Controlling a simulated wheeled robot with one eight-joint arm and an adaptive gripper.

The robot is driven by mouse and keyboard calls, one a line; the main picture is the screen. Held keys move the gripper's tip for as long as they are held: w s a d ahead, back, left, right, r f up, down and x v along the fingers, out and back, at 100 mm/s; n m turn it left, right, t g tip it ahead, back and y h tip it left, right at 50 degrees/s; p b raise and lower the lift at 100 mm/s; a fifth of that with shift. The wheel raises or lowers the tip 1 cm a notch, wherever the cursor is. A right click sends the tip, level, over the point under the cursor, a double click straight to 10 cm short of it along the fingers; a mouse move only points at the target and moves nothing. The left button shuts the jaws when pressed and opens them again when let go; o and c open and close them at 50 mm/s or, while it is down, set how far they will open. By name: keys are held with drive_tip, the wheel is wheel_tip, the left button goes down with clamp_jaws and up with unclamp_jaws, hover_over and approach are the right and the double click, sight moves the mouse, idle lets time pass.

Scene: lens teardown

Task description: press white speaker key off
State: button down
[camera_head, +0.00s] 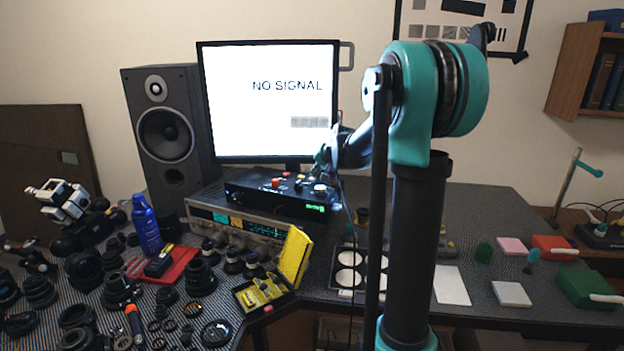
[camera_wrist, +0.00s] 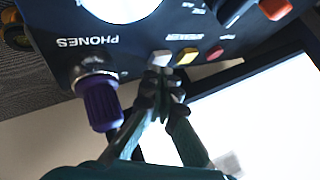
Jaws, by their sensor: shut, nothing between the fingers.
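The white key (camera_wrist: 159,58) sits on the dark control panel (camera_wrist: 130,48) in the wrist view, beside a yellow key (camera_wrist: 187,57) and a red key (camera_wrist: 214,52). Small upside-down lettering is printed by these keys. My gripper (camera_wrist: 171,90) is shut and empty, its fingertips close to the white and yellow keys. I cannot tell whether they touch a key. In the head view my gripper (camera_head: 322,168) is at the right end of the black device (camera_head: 250,191); the white key cannot be made out there.
A purple knob (camera_wrist: 102,103) sticks out by the PHONES label. An orange key (camera_wrist: 275,8) is farther right. A monitor (camera_head: 265,105) reading NO SIGNAL stands close behind the device, with a speaker (camera_head: 168,150) to its left. The black device rests on a silver unit (camera_head: 215,215).

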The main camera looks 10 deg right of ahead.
sight(316, 181)
drive_tip(key=shift+r, duration=3.1)
